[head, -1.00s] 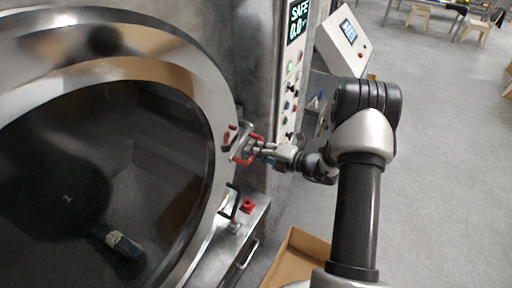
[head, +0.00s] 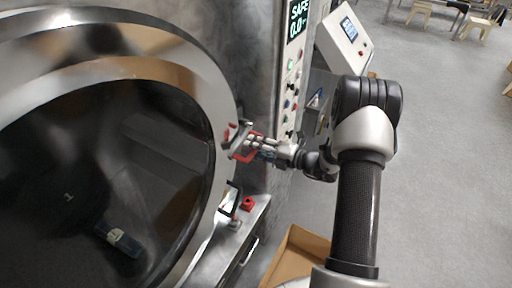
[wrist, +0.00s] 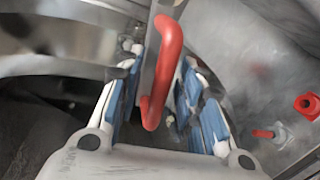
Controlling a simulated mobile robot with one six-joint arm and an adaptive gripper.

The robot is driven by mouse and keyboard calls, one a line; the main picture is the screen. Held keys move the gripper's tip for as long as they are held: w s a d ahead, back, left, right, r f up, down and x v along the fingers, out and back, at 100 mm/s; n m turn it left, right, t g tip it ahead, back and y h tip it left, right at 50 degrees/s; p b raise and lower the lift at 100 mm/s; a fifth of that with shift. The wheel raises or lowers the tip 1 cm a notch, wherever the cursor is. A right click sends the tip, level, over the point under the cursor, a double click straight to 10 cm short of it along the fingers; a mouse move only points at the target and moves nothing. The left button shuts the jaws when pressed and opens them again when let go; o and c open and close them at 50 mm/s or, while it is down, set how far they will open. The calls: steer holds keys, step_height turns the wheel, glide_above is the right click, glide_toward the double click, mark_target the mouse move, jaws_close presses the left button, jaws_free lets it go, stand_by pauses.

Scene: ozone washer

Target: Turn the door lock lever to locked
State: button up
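A red U-shaped lever handle (wrist: 163,75) on a metal bracket extends between the fingers of my gripper (wrist: 160,105) in the wrist view. The fingers, with blue pads, are spread on either side of it, with visible gaps. In the head view, the red lever (head: 243,153) is at the right rim of the round door (head: 205,65), with my gripper (head: 257,143) reaching it from the right. The fingers partly hide the lever there. Whether a pad touches it farther in, I cannot tell.
A control panel (head: 292,85) with a display reading SAFE and several buttons stands above my gripper. A red knob (head: 247,204) sits on the ledge below, near another bracket-like handle (head: 230,198). A cardboard box (head: 297,255) is on the floor. Open floor lies to the right.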

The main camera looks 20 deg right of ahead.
steer(key=v, duration=1.2)
stand_by(0.4)
